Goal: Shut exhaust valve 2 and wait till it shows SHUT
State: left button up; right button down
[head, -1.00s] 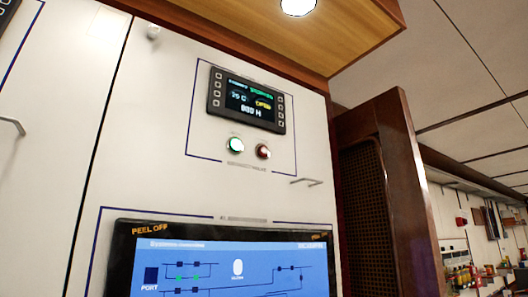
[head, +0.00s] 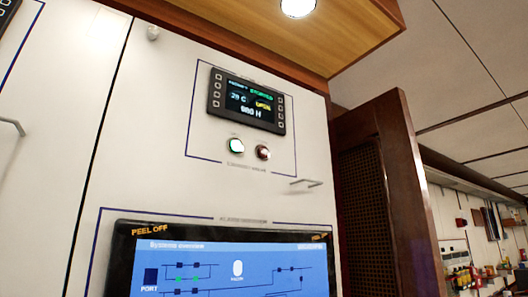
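A white cabinet panel carries a small dark display (head: 247,101) with rows of buttons at its sides. Its screen shows green text at the top right, "OPEN" in yellow, a temperature near 20 C and "000 H". The label under the buttons is too blurred to read surely, so I cannot tell the valve's number. Neither of my grippers is in view.
A large blue systems screen (head: 225,270) with "PEEL OFF" stickers sits below. Small handles (head: 305,183) stick out from the cabinet front. A wooden overhang (head: 300,40) is above, and a brown upright panel (head: 395,190) stands at the right. A wall with shelved items recedes far right.

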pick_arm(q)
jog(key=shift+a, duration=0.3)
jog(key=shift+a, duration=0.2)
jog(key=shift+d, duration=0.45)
